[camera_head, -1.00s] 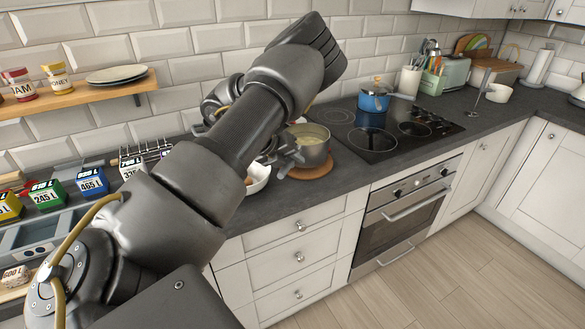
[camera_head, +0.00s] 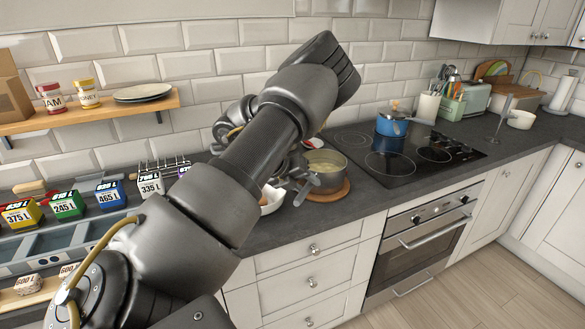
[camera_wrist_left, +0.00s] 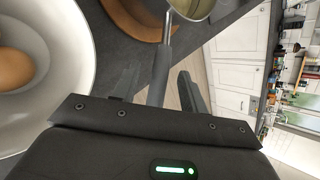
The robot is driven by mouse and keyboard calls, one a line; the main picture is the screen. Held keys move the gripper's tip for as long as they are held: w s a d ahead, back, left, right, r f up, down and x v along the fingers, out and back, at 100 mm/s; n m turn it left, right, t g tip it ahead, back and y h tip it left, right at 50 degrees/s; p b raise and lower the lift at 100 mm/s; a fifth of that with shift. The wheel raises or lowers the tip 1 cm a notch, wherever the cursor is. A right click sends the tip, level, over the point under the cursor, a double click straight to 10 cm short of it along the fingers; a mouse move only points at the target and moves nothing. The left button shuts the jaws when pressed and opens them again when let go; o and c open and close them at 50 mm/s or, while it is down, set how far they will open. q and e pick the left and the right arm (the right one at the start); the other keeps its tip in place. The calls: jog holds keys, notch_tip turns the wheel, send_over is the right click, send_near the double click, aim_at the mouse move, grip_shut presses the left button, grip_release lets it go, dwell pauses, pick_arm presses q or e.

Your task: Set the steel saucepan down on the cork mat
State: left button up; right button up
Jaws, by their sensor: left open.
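The steel saucepan (camera_head: 325,175), with pale yellow contents, stands upright on the round cork mat (camera_head: 332,196) on the worktop. The mat's rim shows at the front and right of the pan. In the left wrist view, the saucepan (camera_wrist_left: 194,8) and the cork mat (camera_wrist_left: 136,22) are at the top, and the pan's handle runs down towards the jaws. My left gripper (camera_head: 292,183) is open at the handle, left of the pan; in the left wrist view the gripper (camera_wrist_left: 160,92) has the handle between its fingers. My right gripper is not in view.
A white bowl (camera_head: 272,199) with brown eggs (camera_wrist_left: 12,68) sits close to the left gripper. A black hob (camera_head: 400,157) with a blue pot (camera_head: 391,124) lies to the right. Labelled boxes (camera_head: 110,195) stand at left. Bare worktop lies in front of the mat.

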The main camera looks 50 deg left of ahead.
pick_arm(q)
jog(key=b+v, duration=0.1)
jog(key=v, duration=0.9)
jog(key=shift+d+f, duration=0.1)
